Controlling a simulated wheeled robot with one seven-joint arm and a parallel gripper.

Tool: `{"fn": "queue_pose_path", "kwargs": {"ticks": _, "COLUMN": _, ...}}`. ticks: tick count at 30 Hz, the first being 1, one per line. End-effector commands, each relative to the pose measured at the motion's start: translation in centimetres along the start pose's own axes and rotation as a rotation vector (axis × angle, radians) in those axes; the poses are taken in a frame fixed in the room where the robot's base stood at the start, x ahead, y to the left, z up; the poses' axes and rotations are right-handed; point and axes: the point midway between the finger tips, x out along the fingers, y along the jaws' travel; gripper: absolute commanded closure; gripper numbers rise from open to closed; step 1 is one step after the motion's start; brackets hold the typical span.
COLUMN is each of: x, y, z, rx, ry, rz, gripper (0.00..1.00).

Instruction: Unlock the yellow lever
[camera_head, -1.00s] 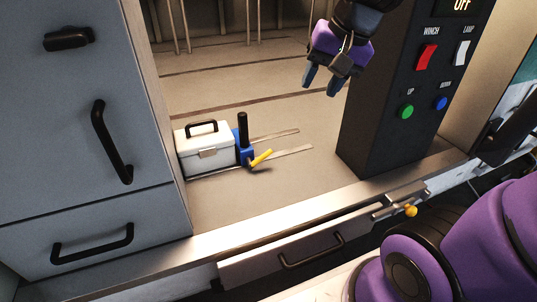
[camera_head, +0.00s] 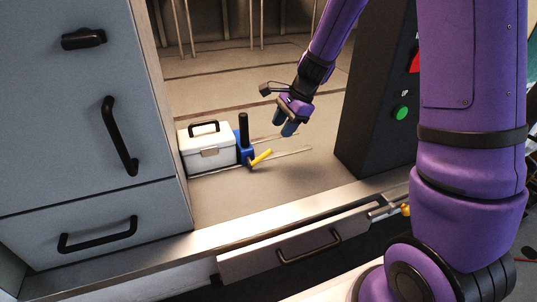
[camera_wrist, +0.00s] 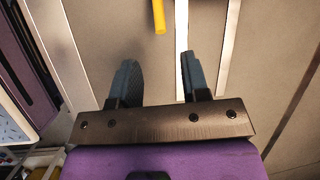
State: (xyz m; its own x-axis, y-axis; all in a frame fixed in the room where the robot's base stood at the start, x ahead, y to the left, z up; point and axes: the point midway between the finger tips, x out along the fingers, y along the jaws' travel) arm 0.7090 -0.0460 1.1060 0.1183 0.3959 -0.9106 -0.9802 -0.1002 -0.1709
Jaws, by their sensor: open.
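The yellow lever (camera_head: 261,158) sticks out to the right from the base of a small blue device (camera_head: 244,152) with an upright black handle, on the floor of the bay. In the wrist view the end of the yellow lever (camera_wrist: 158,16) shows at the top edge, ahead of the fingers and apart from them. My gripper (camera_head: 287,127) is open and empty, above the floor, up and to the right of the lever in the head view. Its two fingers also show spread apart in the wrist view (camera_wrist: 158,78).
A white case (camera_head: 207,148) with a black handle stands against the left of the blue device. A grey cabinet (camera_head: 75,130) is at left. A black control panel (camera_head: 378,110) is at right. Pale strips (camera_head: 290,153) lie on the floor.

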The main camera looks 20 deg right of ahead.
Motion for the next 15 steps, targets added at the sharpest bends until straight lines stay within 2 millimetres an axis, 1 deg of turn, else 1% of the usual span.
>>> {"fn": "queue_pose_path", "kwargs": {"ticks": 5, "x": 1.5, "y": 0.0, "z": -0.1, "rx": 0.007, "ry": -0.002, "rz": 0.004, "gripper": 0.58}}
{"fn": "queue_pose_path", "kwargs": {"ticks": 8, "x": 3.0, "y": 0.1, "z": 0.0, "rx": 0.006, "ry": -0.002, "rz": 0.005, "gripper": 0.58}}
{"fn": "queue_pose_path", "kwargs": {"ticks": 15, "x": 7.3, "y": 0.1, "z": -0.1, "rx": 0.005, "ry": -0.001, "rz": 0.004, "gripper": 0.58}}
